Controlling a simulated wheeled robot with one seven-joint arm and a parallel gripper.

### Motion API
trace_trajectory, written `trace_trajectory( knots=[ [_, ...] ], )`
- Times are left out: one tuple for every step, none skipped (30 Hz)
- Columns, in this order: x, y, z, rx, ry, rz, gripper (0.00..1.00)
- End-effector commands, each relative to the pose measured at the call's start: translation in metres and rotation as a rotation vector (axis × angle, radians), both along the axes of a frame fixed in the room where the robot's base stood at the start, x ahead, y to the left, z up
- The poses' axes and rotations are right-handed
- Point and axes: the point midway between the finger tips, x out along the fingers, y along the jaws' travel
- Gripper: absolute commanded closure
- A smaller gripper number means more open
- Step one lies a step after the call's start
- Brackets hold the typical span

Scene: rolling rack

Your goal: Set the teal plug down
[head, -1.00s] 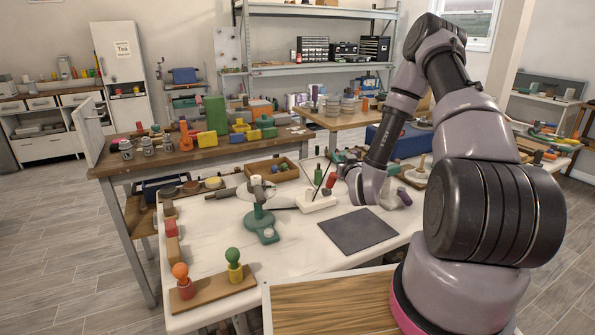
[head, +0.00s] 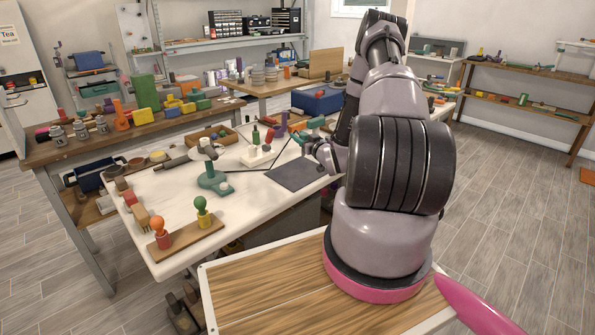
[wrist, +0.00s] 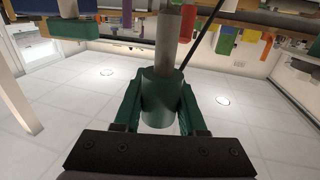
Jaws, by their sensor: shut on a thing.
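The teal plug (wrist: 162,98) is a smooth dark teal cylinder in the wrist view. My gripper (wrist: 160,110) is shut on it, one finger on each side. A grey cylinder (wrist: 168,40) shows above the plug in that picture; I cannot tell whether it is joined to it. In the head view my gripper (head: 318,152) is at the back right of the dark square mat (head: 297,174) on the white table. I cannot make out the plug there, nor its height above the table.
A teal stand (head: 215,182) is left of the mat. A board (head: 188,240) with orange-topped and green-topped pegs lies at the front. A white block (head: 257,156) with a bottle and a wooden tray (head: 214,138) stand behind. The mat's visible surface is bare.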

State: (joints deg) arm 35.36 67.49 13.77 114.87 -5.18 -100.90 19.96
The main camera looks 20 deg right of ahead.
Motion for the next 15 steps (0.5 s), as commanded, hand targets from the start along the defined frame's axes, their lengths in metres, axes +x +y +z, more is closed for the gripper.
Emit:
trace_trajectory(
  knots=[
    [-0.001, 0.001, -0.013, 0.001, 0.004, 0.001, 1.0],
    [0.0, 0.001, -0.018, 0.001, 0.003, 0.0, 1.0],
    [0.0, 0.001, -0.025, 0.001, 0.003, 0.0, 1.0],
    [0.0, 0.001, -0.029, 0.001, 0.003, 0.0, 1.0],
    [0.0, 0.001, -0.033, 0.0, 0.001, 0.0, 1.0],
    [0.0, 0.001, -0.037, 0.0, 0.001, 0.0, 1.0],
    [0.0, 0.001, -0.039, 0.0, 0.001, 0.0, 1.0],
    [0.0, 0.001, -0.041, 0.0, 0.001, 0.0, 1.0],
    [0.0, 0.001, -0.043, 0.0, 0.001, 0.0, 1.0],
    [0.0, 0.001, -0.046, 0.0, 0.001, 0.0, 1.0],
    [0.0, 0.001, -0.049, 0.0, 0.001, 0.0, 1.0],
    [0.0, 0.001, -0.054, 0.0, 0.002, 0.0, 1.0],
    [0.0, 0.001, -0.058, 0.0, 0.001, 0.001, 1.0],
    [-0.001, 0.001, -0.063, 0.0, 0.002, 0.001, 1.0],
    [-0.001, 0.001, -0.07, 0.001, 0.002, 0.001, 1.0]
  ],
)
